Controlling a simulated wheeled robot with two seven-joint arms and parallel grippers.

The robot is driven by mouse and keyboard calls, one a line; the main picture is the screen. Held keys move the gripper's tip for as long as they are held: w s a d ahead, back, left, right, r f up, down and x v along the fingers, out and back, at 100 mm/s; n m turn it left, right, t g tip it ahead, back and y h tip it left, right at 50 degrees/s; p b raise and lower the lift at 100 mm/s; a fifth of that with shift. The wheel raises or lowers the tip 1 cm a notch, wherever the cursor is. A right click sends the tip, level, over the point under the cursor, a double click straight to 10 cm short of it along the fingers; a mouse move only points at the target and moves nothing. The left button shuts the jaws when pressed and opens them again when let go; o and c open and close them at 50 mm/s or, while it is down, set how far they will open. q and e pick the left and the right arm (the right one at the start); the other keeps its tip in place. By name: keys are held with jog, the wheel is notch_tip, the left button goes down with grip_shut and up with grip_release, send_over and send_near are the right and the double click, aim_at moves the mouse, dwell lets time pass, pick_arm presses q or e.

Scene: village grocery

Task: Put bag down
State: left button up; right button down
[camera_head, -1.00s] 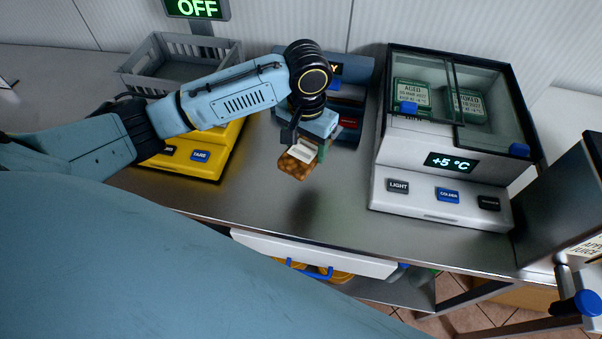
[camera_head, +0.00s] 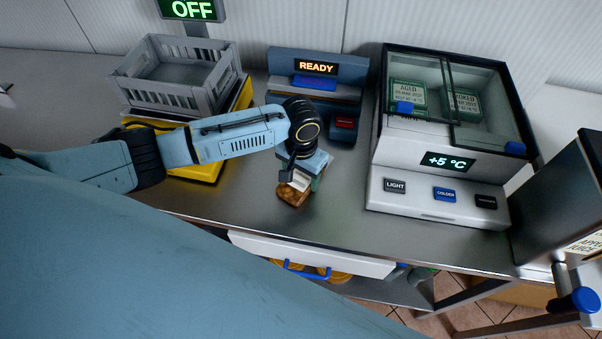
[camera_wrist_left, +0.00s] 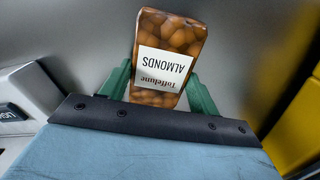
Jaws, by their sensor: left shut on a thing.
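The bag of almonds (camera_head: 293,190) is brown with a white label. It is at or just above the steel counter (camera_head: 340,200); I cannot tell if it touches. My left gripper (camera_head: 302,178) is shut on it from above. In the left wrist view the bag (camera_wrist_left: 172,55) stands between the two green fingers of the gripper (camera_wrist_left: 160,92), with its label reading "Toffelune ALMONDS". My right gripper is not in view.
A yellow scale (camera_head: 200,170) with a grey crate (camera_head: 170,95) on it stands at the left. A blue "READY" device (camera_head: 345,95) is behind the bag. A glass-topped cooler (camera_head: 440,190) is at the right, with a dark juice box (camera_head: 560,200) beyond it. Counter between bag and cooler is clear.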

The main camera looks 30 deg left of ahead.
aim_at(301, 178)
pick_arm(q)
jog(key=o, duration=1)
jog(key=shift+f, duration=0.15)
notch_tip(301, 178, up, 12)
jog(key=shift+r+p, duration=0.2)
jog(key=shift+p, duration=0.45)
